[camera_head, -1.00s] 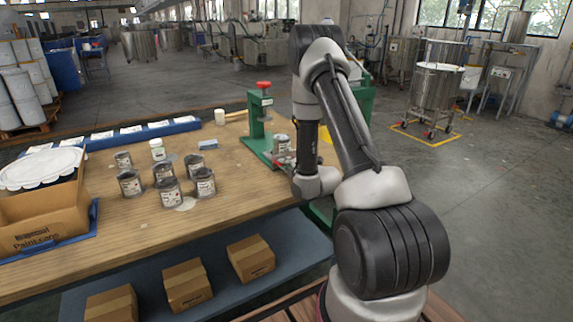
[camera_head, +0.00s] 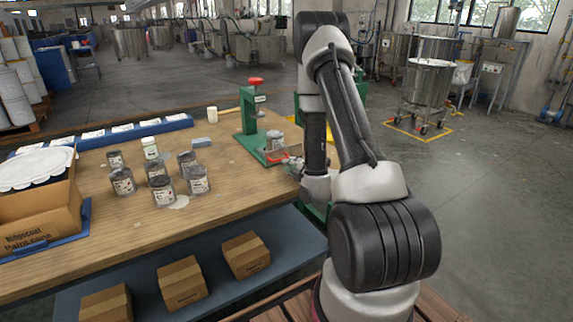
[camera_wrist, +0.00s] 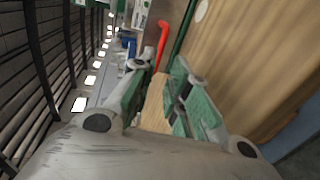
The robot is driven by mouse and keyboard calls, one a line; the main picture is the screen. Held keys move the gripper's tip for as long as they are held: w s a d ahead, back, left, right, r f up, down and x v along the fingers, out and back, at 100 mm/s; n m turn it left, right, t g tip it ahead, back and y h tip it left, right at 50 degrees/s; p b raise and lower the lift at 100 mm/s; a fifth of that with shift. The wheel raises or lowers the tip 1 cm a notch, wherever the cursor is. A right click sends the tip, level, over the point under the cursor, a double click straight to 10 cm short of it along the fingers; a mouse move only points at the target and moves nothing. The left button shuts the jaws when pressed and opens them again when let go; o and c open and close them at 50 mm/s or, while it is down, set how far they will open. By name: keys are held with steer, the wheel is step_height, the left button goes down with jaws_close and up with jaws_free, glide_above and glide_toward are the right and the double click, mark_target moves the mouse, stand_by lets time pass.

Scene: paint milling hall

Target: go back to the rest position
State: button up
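My arm is folded upright at the right end of the wooden workbench (camera_head: 225,215). Its wrist hangs low beside the green press (camera_head: 249,122), at the bench's right end. In the head view my gripper (camera_head: 293,162) is small and mostly hidden by the wrist. In the wrist view my gripper (camera_wrist: 157,92) has its two green-padded fingers apart, with bare wood visible between them and nothing held. A can (camera_head: 274,141) stands at the press, left of the wrist. Whether the gripper touches anything is hard to tell.
Several grey cans (camera_head: 163,191) stand mid-bench, left of the press. A cardboard box (camera_head: 38,222) sits at the left end. Small cartons (camera_head: 181,284) lie on the lower shelf (camera_head: 222,289). A steel tank (camera_head: 428,92) stands at right; the floor (camera_head: 500,190) there is clear.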

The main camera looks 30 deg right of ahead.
stand_by(0.5)
steer(key=shift+w+r, duration=0.15)
steer(key=shift+r, duration=0.15)
steer(key=s+a+r+m+g+h, duration=0.1)
steer(key=s+r+m+g, duration=0.25)
steer(key=r, duration=0.55)
steer(key=s+a+r+m+g+h, duration=0.1)
steer(key=s+a+r+m+g, duration=0.1)
steer(key=r+m, duration=0.45)
steer(key=s+a+r+m+g, duration=0.2)
steer(key=s+r, duration=0.1)
steer(key=s, duration=0.6)
steer(key=s+a+r+m+g+y, duration=0.1)
steer(key=s+a+r+m, duration=0.1)
steer(key=s, duration=0.7)
steer(key=s+a+r+m+g, duration=0.2)
steer(key=s+r+m, duration=0.2)
steer(key=s, duration=0.5)
steer(key=shift+a+r+g, duration=0.35)
steer(key=shift+r, duration=0.2)
